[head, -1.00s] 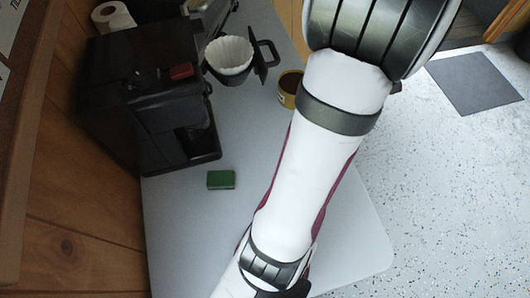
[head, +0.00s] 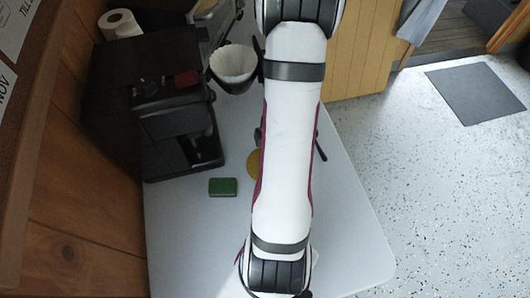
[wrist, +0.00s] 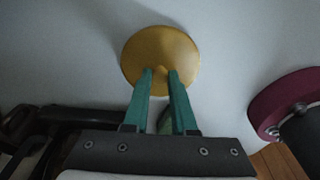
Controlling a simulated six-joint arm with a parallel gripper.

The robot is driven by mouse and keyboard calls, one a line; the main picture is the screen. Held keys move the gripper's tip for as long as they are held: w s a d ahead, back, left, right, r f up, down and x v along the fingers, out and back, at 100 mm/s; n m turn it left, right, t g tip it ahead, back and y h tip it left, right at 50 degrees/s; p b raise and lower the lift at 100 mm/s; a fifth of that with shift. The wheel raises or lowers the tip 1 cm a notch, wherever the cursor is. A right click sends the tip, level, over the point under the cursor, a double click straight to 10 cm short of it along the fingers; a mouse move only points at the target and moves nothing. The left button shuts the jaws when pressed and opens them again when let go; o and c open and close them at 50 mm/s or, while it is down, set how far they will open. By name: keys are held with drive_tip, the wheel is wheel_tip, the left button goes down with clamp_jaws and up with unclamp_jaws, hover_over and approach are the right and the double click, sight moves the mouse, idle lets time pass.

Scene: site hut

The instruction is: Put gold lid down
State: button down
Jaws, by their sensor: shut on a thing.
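The gold lid (wrist: 160,52) is a round disc with a small knob in its middle. My gripper (wrist: 160,74) has green fingers that are shut on this knob, as the wrist view shows. In the head view the lid (head: 253,164) shows only in part at the left edge of my arm, over the grey table (head: 190,240). My arm hides the rest of it and most of the gripper. I cannot tell whether the lid touches the table.
A green sponge (head: 222,187) lies left of the lid. A paper roll (head: 119,23) is at the back. The front left of the table is clear.

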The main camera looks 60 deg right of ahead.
drive_tip(key=shift+f, duration=0.3)
drive_tip(key=c, duration=0.7)
unclamp_jaws()
drive_tip(key=shift+r, duration=0.15)
wheel_tip(320, 180, up, 12)
drive_tip(key=s+d, duration=0.1)
drive_tip(key=w+a+r+m, duration=0.2)
drive_tip(key=w+a, duration=0.1)
drive_tip(key=a, duration=0.3)
drive_tip(key=w+a+r+m, duration=0.2)
drive_tip(key=a+r+m, duration=0.1)
drive_tip(key=a, duration=0.3)
drive_tip(key=s+a+m, duration=0.2)
drive_tip(key=a+m, duration=0.1)
drive_tip(key=a, duration=0.2)
drive_tip(key=s+a+r+m+g, duration=0.1)
drive_tip(key=s+a+m, duration=0.1)
drive_tip(key=a, duration=0.3)
drive_tip(key=s+a+r+m, duration=0.1)
drive_tip(key=s+a+m, duration=0.1)
drive_tip(key=a+m, duration=0.2)
drive_tip(key=shift+a+r+m+y, duration=0.25)
drive_tip(key=shift+a+m+y, duration=0.05)
drive_tip(key=shift+a, duration=0.65)
